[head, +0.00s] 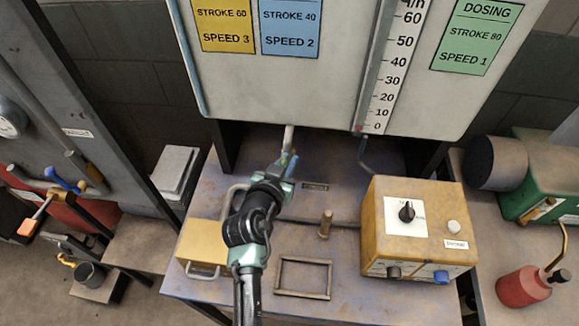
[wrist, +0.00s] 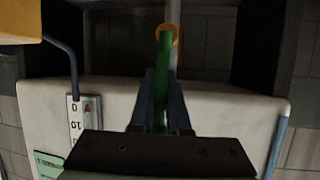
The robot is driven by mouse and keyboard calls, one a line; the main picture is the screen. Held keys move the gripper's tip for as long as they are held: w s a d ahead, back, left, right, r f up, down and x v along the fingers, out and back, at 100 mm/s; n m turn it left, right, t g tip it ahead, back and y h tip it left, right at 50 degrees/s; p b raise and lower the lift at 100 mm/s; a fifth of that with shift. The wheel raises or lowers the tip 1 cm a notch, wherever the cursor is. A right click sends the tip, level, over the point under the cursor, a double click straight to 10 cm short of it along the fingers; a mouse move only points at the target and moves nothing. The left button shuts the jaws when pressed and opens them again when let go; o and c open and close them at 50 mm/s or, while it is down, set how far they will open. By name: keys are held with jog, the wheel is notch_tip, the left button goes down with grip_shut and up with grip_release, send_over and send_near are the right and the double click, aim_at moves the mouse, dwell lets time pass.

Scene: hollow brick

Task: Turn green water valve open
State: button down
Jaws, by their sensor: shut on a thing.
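The green water valve handle (wrist: 164,60) shows in the wrist view as a narrow green bar running up from between my fingers to a yellow-orange fitting (wrist: 176,36) on a pale pipe (wrist: 173,10). My gripper (wrist: 161,82) is shut on this handle, one finger on each side. In the head view my gripper (head: 288,168) is just below the pale pipe (head: 289,138) that comes down under the white panel. There the handle is mostly hidden by the gripper, and I cannot tell the valve's exact angle.
A yellow control box (head: 415,245) with a black knob stands right of my arm on the metal bench (head: 345,285). A short upright peg (head: 325,225) and a rectangular frame (head: 303,278) are close by. The white panel (head: 310,95) hangs above the gripper.

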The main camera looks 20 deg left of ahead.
jog(key=shift+a, duration=0.1)
dwell(0.3)
jog(key=c, duration=0.9)
grip_release()
jog(key=b+v, duration=0.2)
jog(key=v, duration=1.1)
jog(key=shift+a, duration=0.1)
